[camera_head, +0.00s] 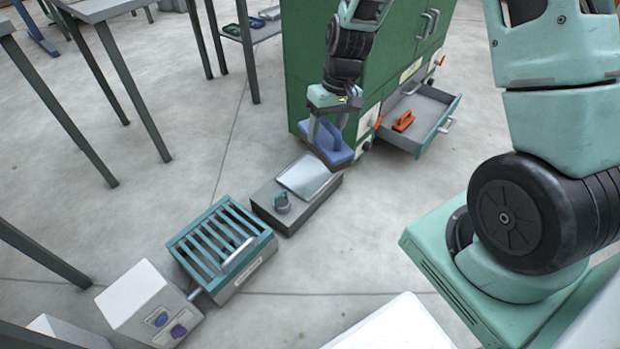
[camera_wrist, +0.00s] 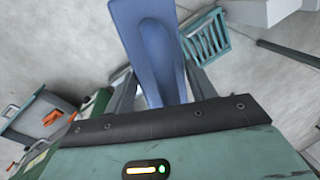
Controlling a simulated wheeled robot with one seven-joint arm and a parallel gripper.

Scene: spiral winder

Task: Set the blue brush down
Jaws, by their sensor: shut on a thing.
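The blue brush (camera_head: 340,154) hangs below my gripper (camera_head: 328,122) in the head view, in front of the green cabinet's near corner. My gripper is shut on its upright handle, with the flat base downward. In the wrist view the brush (camera_wrist: 150,40) extends up from between the two fingers (camera_wrist: 160,92). I cannot tell how high its base is above what lies under it, or whether it touches anything. The part of the handle between the fingers is partly hidden.
The green cabinet (camera_head: 297,50) has an open drawer (camera_head: 440,112) holding an orange brush (camera_head: 403,121). A low dark box (camera_head: 290,221) bears a metal plate (camera_head: 304,176) and a small ring-like item (camera_head: 282,203). A teal slatted unit (camera_head: 240,282) and a white button box (camera_head: 140,290) stand nearer.

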